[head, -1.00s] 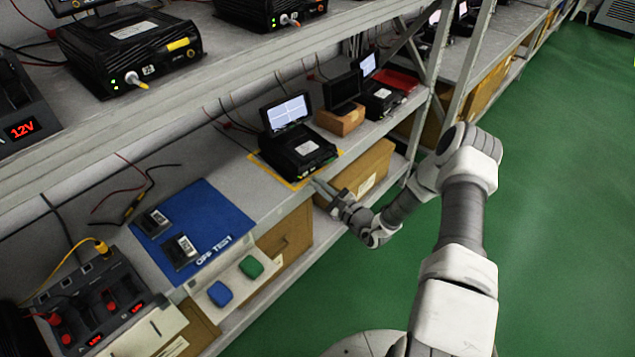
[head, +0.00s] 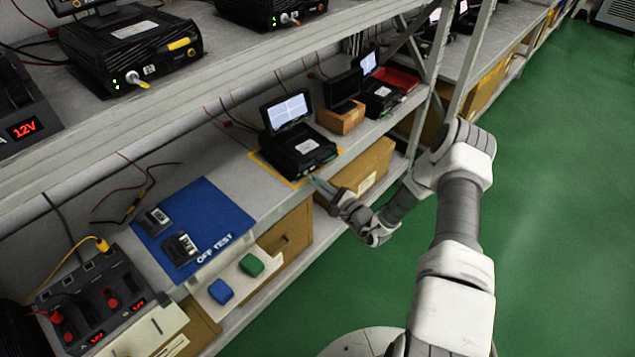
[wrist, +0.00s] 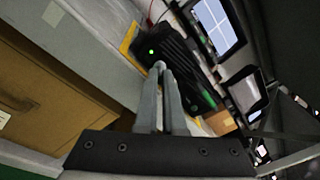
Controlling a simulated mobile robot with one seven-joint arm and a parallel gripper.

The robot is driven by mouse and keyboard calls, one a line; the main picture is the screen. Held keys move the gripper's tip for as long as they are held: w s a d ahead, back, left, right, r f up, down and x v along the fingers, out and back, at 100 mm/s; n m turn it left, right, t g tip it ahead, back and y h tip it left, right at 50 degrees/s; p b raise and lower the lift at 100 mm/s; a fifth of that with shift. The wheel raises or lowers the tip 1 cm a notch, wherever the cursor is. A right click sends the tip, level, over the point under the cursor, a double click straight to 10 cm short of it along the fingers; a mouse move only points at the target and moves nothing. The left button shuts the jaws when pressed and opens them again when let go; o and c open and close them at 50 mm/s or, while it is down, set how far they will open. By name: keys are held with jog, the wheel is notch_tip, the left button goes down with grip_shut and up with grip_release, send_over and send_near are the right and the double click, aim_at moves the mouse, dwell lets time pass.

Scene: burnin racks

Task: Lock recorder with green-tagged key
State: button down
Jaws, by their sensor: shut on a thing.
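The black recorder (head: 298,148) stands on the middle shelf inside a yellow outline, its screen (head: 287,111) lit and raised. In the wrist view its dark front (wrist: 185,68) shows a lit green light (wrist: 151,51) and a green patch (wrist: 208,98). My gripper (head: 316,182) is at the recorder's front edge. In the wrist view my gripper (wrist: 160,74) has its fingers together on a small grey piece, apparently the key (wrist: 159,65), against the recorder's front. The fingers hide most of it, so I cannot tell how far it is turned. No tag shows on it.
A blue mat (head: 210,215) holds two small devices. A green block (head: 251,265) and a blue block (head: 221,291) lie on a white ledge. A wooden block (head: 341,119) stands right of the recorder. The upper shelf (head: 200,85) overhangs at left; the green floor is clear.

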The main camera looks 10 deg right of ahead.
jog(key=c, duration=1)
grip_release()
jog(key=p+v, duration=0.2)
jog(key=v, duration=1.5)
jog(key=shift+s, duration=0.2)
